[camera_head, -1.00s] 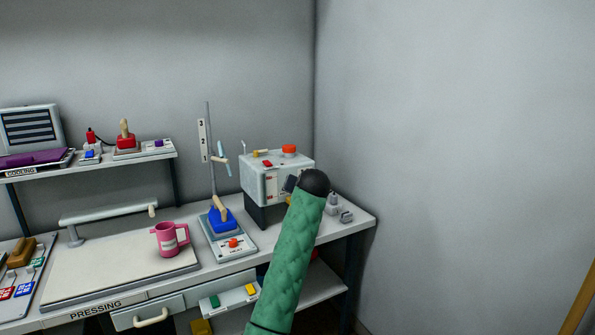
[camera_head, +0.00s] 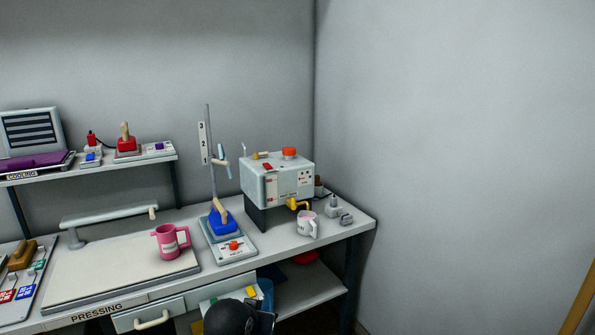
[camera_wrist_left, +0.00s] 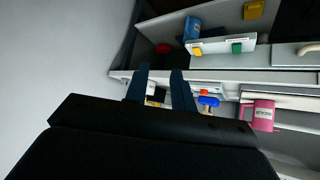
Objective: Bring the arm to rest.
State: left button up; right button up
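My left gripper (camera_wrist_left: 160,69) shows in the left wrist view with its two dark fingers apart. Nothing is between them. The workbench lies beyond the fingers, seen inverted. In the head view a dark rounded part of my arm shows at the bottom edge, in front of the bench's lower shelf; I cannot make out the fingers there. My right gripper is not in view.
The bench (camera_head: 345,232) carries a pink mug (camera_head: 166,241), a blue-based stand (camera_head: 221,222), a grey machine (camera_head: 280,181) and a white mug (camera_head: 307,225) by its yellow spout. Free space lies right of the bench, before the bare wall.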

pick_arm(q)
jog(key=s+a+f+g, duration=0.1)
jog(key=s+f+g, duration=0.1)
jog(key=s+f, duration=0.5)
jog(key=s+a+f+g, duration=0.2)
jog(key=s+f, duration=0.6)
jog(key=s, duration=0.8)
jog(key=s+a+f+g+p, duration=0.1)
jog(key=s+a+f+g, duration=0.1)
jog(key=s+f, duration=0.5)
jog(key=s, duration=0.4)
jog(key=shift+s+f+g+y, duration=0.2)
jog(key=shift+f+g+y, duration=0.1)
jog(key=shift+f+y, duration=0.1)
jog(key=shift+w+a+r, duration=0.1)
